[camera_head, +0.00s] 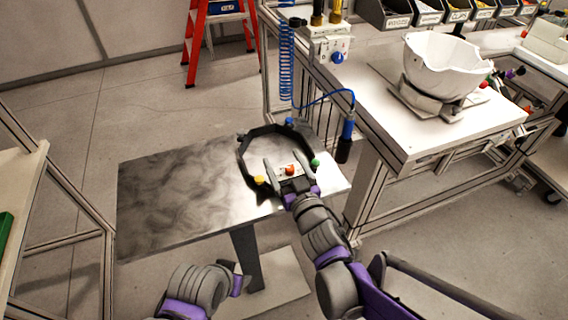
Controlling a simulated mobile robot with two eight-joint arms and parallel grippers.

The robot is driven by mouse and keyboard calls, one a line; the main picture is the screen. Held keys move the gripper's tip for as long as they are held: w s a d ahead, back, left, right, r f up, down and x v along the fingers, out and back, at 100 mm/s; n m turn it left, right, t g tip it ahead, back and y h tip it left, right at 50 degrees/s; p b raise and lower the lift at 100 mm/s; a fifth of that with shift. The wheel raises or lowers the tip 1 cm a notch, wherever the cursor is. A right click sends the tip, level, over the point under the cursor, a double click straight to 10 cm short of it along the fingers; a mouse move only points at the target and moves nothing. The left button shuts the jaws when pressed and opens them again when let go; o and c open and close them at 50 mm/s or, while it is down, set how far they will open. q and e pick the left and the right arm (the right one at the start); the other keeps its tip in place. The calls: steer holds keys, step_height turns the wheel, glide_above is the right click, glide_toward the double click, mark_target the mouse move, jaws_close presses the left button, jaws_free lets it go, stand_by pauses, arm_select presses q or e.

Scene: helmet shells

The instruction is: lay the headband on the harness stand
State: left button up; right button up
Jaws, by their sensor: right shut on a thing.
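The headband is a black, ring-shaped band (264,131) with small yellow, blue, red and green knobs. My right gripper (287,164) is shut on its near side, with the ring stretching away beyond the fingers. The headband is over the right end of a low metal-topped table (165,205); I cannot tell whether it touches the top. No separate stand shows on this table, and I cannot tell whether the table itself is the harness stand. Parts of my left arm show at the bottom, but its gripper jaws do not.
A white helmet shell (443,62) sits on a fixture (428,103) on the white workbench (385,110) at right. A blue-handled tool (347,130) hangs on a coiled hose near the headband. Several labelled bins stand behind. The left part of the metal table is bare.

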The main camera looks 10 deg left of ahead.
steer(key=shift+f, duration=0.2)
steer(key=o, duration=1.2)
steer(key=shift+r, duration=0.2)
steer(key=v, duration=1.2)
